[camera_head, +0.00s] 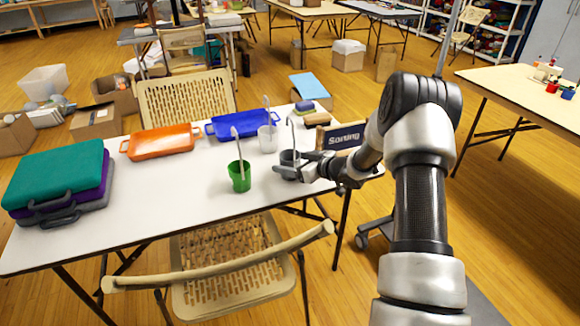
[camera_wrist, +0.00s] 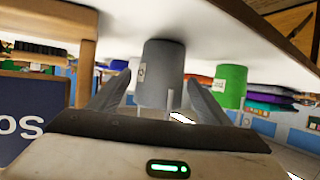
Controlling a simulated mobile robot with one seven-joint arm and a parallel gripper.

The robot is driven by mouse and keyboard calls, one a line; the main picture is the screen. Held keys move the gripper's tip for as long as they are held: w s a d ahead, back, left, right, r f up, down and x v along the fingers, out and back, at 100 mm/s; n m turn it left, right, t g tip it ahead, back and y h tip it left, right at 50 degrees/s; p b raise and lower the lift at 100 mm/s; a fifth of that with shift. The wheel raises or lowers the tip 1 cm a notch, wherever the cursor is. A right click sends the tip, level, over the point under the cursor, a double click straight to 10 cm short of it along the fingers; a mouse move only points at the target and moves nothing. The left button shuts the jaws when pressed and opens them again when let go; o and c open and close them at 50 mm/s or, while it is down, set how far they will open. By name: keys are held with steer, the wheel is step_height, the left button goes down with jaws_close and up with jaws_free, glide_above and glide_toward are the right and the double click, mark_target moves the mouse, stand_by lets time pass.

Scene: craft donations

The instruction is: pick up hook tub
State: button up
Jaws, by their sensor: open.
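A grey tub (camera_head: 289,158) with a tall pale hooked stick rising from it stands near the right end of the white table. My gripper (camera_head: 296,170) is open beside it at table height. In the wrist view, which looks upside down, the grey tub (camera_wrist: 160,72) with a small label sits between the open fingers of my gripper (camera_wrist: 158,98), and neither finger visibly grips it. A green tub (camera_head: 239,177) with a similar hooked stick stands to its left, and a whitish tub (camera_head: 267,138) with a stick stands behind. I cannot read which is labelled for hooks.
The white table (camera_head: 185,210) also bears an orange tray (camera_head: 160,142), a blue tray (camera_head: 237,124), stacked cases (camera_head: 58,180) and a "Sorting" sign (camera_head: 345,138) close to my gripper. A brush and block lie behind. A chair (camera_head: 225,270) stands in front.

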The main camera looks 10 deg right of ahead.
steer(key=b+x, duration=0.1)
steer(key=x, duration=0.3)
steer(key=shift+w+a+f, duration=0.15)
steer(key=shift+w+f, duration=0.15)
steer(key=c, duration=1.1)
steer(key=shift+r, duration=0.1)
steer(key=shift+c, duration=0.6)
steer(key=shift+r, duration=0.1)
